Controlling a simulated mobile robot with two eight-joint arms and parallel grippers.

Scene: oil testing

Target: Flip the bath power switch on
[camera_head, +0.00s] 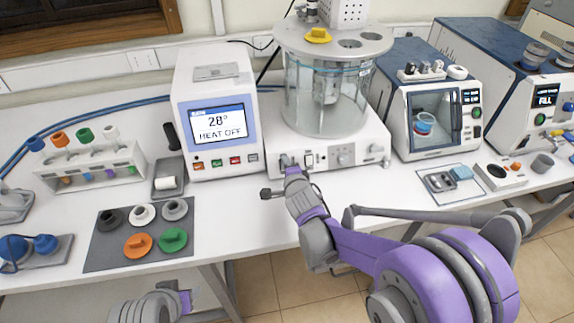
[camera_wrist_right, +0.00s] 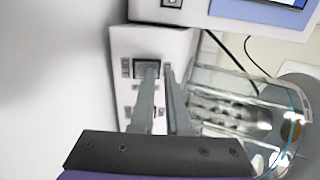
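The bath is a clear glass cylinder (camera_head: 328,95) on a white base (camera_head: 372,150), in the middle of the head view. My right gripper (camera_head: 295,164) reaches the left end of the base's front panel. In the right wrist view the gripper (camera_wrist_right: 160,70) has two narrow grey fingers with a small empty gap between them. A dark rectangular switch (camera_wrist_right: 146,67) in a frame lies at the left fingertip, which partly covers it. Contact and the switch's position cannot be told. My left gripper (camera_head: 160,303) is only partly visible at the bottom edge, its fingers unclear.
The controller's screen (camera_head: 218,125) left of the bath reads 28° and HEAT OFF. A grey mat (camera_head: 105,255) with several adapters lies front left, a tube rack (camera_head: 95,165) behind it. Blue-topped instruments (camera_head: 438,100) stand right. Bare table lies between mat and bath.

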